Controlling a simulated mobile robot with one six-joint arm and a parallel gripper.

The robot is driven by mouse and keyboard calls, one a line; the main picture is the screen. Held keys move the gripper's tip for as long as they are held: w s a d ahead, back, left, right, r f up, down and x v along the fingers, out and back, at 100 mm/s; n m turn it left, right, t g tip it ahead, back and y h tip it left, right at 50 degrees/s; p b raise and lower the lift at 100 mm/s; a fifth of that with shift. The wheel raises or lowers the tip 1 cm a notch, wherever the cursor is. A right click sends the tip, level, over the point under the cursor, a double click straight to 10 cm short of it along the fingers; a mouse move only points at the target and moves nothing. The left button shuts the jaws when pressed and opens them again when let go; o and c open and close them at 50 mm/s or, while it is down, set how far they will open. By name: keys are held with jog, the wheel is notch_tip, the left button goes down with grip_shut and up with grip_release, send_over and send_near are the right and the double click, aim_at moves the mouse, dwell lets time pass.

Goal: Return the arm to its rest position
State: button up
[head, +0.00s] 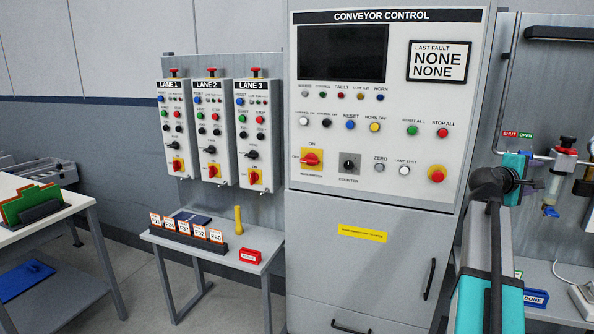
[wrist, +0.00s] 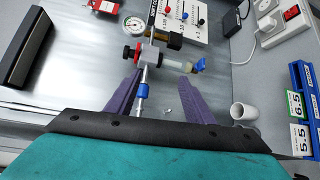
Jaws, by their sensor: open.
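My arm (head: 487,250) rises at the right of the head view, in front of the workbench beside the conveyor control cabinet. In the wrist view my gripper (wrist: 165,84) is open, its two purple fingers spread wide with nothing held between them. A thin metal pipe with a blue collar (wrist: 143,91) shows in the gap, and a valve body with a red and black knob (wrist: 137,53) lies past the fingertips. I cannot tell how far the fingers are from these parts. The gripper's fingers are not clear in the head view.
A pressure gauge (wrist: 134,27), a white cup (wrist: 244,113), a power strip (wrist: 285,28) and a dark bar (wrist: 27,48) surround the gripper. The control cabinet (head: 350,240) stands left of my arm. A small table (head: 215,250) holds cards and a yellow cylinder.

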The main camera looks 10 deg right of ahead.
jog(key=w+a+f+n+y, duration=0.1)
jog(key=w+a+f, duration=0.35)
jog(key=f, duration=0.45)
jog(key=w+a+f+n+t+y, duration=0.15)
jog(key=w+a+f, duration=0.3)
jog(key=f, duration=0.45)
jog(key=w+a+f+n+y, duration=0.15)
jog(key=w+a+f, duration=0.3)
jog(key=f, duration=0.45)
jog(key=s+a+f+n+g+y, duration=0.1)
jog(key=a+f+y, duration=0.1)
jog(key=a+f, duration=0.85)
jog(key=s+a+f+y, duration=0.15)
jog(key=a+f, duration=0.45)
jog(key=f, duration=0.9)
jog(key=s+a+f+m+g+y, duration=0.2)
jog(key=s+a+f+g+y, duration=0.35)
jog(key=s+a+f, duration=1.9)
jog(key=s+a+f+m+g+y, duration=0.1)
jog(key=s+a+m+g, duration=0.1)
jog(key=s, duration=0.6)
jog(key=s+a+f+m+g+y, duration=0.2)
jog(key=s+a+m, duration=0.3)
jog(key=s, duration=0.3)
jog(key=shift+s+a+f+g, duration=0.25)
jog(key=shift+s+a+g, duration=0.05)
jog(key=shift+s+g, duration=0.1)
